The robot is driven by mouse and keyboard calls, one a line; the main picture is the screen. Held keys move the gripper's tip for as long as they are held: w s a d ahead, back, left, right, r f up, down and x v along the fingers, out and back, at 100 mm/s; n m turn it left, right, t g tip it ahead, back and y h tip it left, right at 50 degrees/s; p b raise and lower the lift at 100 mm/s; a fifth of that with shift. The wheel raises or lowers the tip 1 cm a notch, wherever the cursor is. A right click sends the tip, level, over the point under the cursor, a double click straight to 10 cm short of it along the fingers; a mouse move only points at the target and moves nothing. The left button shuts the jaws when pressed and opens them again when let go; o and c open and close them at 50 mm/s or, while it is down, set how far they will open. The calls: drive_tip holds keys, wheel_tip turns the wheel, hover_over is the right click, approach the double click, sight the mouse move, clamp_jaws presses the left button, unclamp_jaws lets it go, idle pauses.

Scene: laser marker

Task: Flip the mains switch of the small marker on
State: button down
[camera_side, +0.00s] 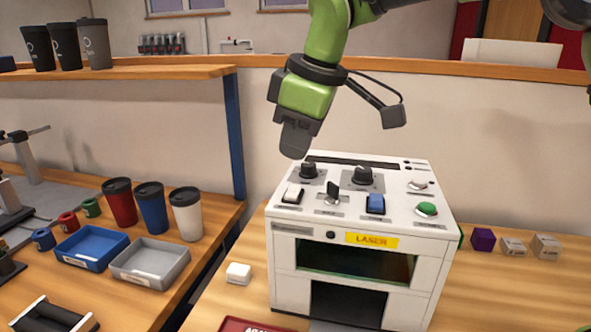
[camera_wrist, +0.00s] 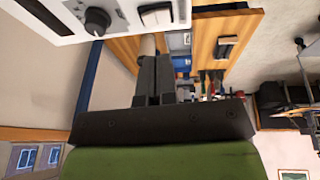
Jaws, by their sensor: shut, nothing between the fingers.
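The small marker (camera_side: 288,253) is a white box with a yellow LASER label on its front and a sloped control panel on top. The panel carries a white rocker switch (camera_side: 292,193) at the left, a black lever on a metal base (camera_side: 333,190), a blue rocker switch (camera_side: 375,204), a green button (camera_side: 427,209) and two black knobs. I cannot read which is labelled mains. My gripper (camera_side: 294,143) is shut and empty, above the panel's back left corner, apart from the switches. In the wrist view my gripper (camera_wrist: 153,62) points up, near the white rocker (camera_wrist: 155,14).
A white block (camera_side: 238,273) lies on the bench left of the marker. Cups (camera_side: 150,208), a blue tray (camera_side: 92,248) and a grey tray (camera_side: 150,262) stand on the left table. Small cubes (camera_side: 513,247) sit at the right. A shelf (camera_side: 130,76) is at upper left.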

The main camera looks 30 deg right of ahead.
sight(290, 188)
drive_tip(key=shift+w+d+f, duration=0.1)
drive_tip(key=shift+w+f, duration=0.1)
drive_tip(key=shift+f, duration=0.65)
drive_tip(key=shift+w+d+f, duration=0.15)
drive_tip(key=shift+w+f, duration=0.05)
drive_tip(key=shift+f, duration=0.65)
drive_tip(key=shift+w+d+f, duration=0.1)
drive_tip(key=shift+w+f, duration=0.1)
drive_tip(key=shift+f, duration=0.65)
